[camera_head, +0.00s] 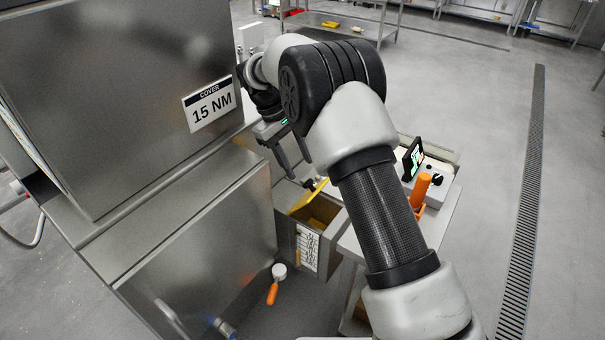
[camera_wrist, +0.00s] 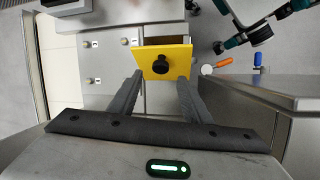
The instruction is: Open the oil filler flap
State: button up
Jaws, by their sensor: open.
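The yellow flap (camera_head: 309,196) with a dark knob sits on top of a metal box beside the large machine. It looks tilted up, with a brownish opening showing beside it. In the wrist view the flap (camera_wrist: 152,53) is square to the picture, its black knob (camera_wrist: 160,63) facing me. My gripper (camera_head: 300,170) is just above the flap. In the wrist view its two fingers (camera_wrist: 160,76) are spread wide, with the knob between their tips and nothing held. Contact with the flap cannot be told.
The metal machine with a "15 NM" cover label (camera_head: 211,104) stands at the left. An orange-handled tool (camera_head: 273,291) lies below. A side table holds a control box with a screen (camera_head: 413,159) and an orange handle (camera_head: 420,190). Open floor lies to the right.

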jog(key=v, duration=0.6)
jog(key=shift+r, duration=0.3)
jog(key=shift+a, duration=0.1)
